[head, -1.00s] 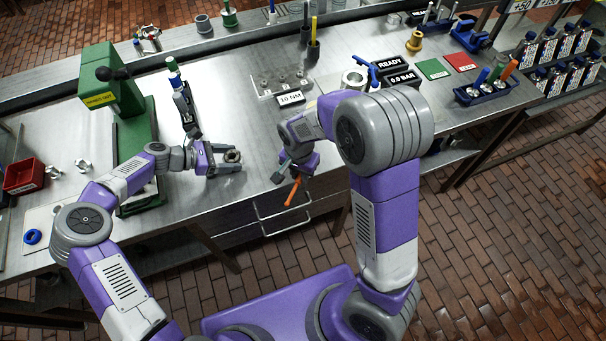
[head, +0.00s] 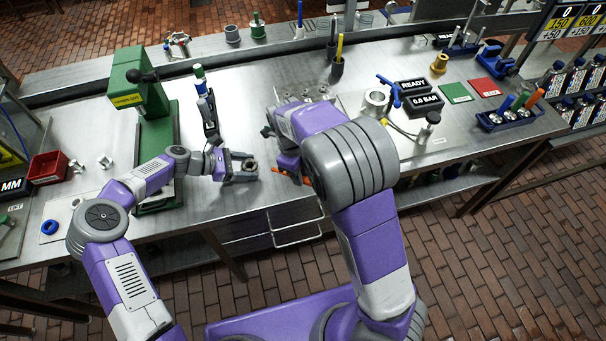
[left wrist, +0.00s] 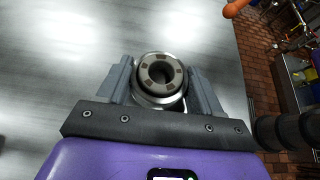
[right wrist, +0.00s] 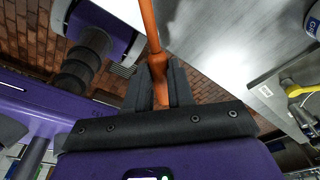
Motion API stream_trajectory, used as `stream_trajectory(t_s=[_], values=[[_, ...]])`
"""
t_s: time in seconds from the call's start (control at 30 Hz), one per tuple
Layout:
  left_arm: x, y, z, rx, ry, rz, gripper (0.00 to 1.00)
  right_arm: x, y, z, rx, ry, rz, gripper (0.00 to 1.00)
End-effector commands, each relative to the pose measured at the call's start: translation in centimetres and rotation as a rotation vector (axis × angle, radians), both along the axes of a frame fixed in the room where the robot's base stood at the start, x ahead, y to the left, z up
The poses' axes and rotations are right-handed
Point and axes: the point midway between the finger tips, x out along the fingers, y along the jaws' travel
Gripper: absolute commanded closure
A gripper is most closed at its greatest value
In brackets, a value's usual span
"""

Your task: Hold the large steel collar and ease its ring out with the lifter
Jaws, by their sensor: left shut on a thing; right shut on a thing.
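The large steel collar (left wrist: 160,103) is between the fingers of my left gripper (left wrist: 160,84), which is shut on it. A dark ring (left wrist: 145,76) with lighter segments and an open centre sits in its top. In the head view the collar (head: 250,163) is over the bench near its front edge. My right gripper (right wrist: 159,84) is shut on the orange lifter (right wrist: 150,28). In the head view the lifter (head: 304,180) is right of the collar and apart from it, partly hidden by my right arm. An orange end shows in the left wrist view (left wrist: 235,8).
The green press (head: 143,92) stands behind and left of my left gripper, with a red bin (head: 48,167) further left. A steel cylinder (head: 376,101), a ready sign (head: 412,85) and a blue rack (head: 508,119) are to the right.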

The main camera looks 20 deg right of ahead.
Motion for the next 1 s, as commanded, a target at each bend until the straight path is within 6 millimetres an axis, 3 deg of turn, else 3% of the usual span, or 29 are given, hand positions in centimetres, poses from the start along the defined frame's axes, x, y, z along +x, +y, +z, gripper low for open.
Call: stream_trajectory(t_s=[0.6, 1.0], values=[[0.0, 0.0, 0.1, -0.001, -0.001, 0.000, 0.52, 1.4, 1.5, -5.1, 0.000, 0.001, -0.002, 1.00], [0.0, 0.0, 0.1, -0.001, -0.001, 0.000, 0.52, 2.9, 3.1, -4.9, 0.000, 0.000, -0.001, 1.00]])
